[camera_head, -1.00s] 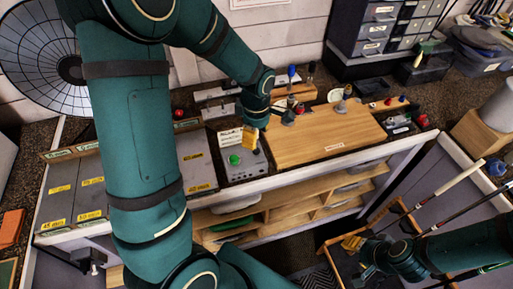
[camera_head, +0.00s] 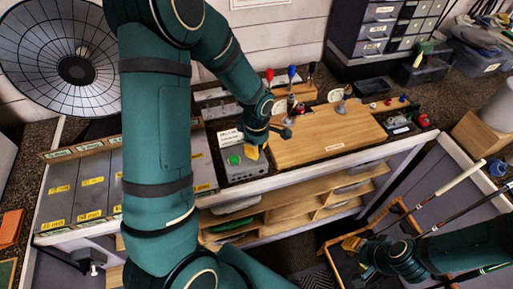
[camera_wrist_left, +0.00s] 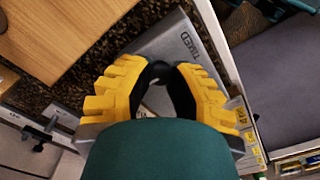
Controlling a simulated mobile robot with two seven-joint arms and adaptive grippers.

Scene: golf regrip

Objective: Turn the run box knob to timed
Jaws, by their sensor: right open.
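The run box (camera_head: 242,172) is a grey box with a green button, left of the wooden board on the bench. Its black knob (camera_wrist_left: 159,73) shows between my left fingertips in the left wrist view, with the word TIMED printed beside it on the box. My left gripper (camera_head: 254,152) is over the right part of the box and hides the knob in the head view. In the wrist view, its yellow fingers appear closed against both sides of the knob. My right gripper (camera_head: 356,246) is open at the lower right, away from the box, partly hidden by its own wrist.
A white sign (camera_head: 230,136) stands behind the box. Grey panels (camera_head: 95,187) with yellow labels lie to the left. The wooden board (camera_head: 325,138) to the right has a bare middle, with small tools along its back. Golf clubs (camera_head: 460,180) lean at the right.

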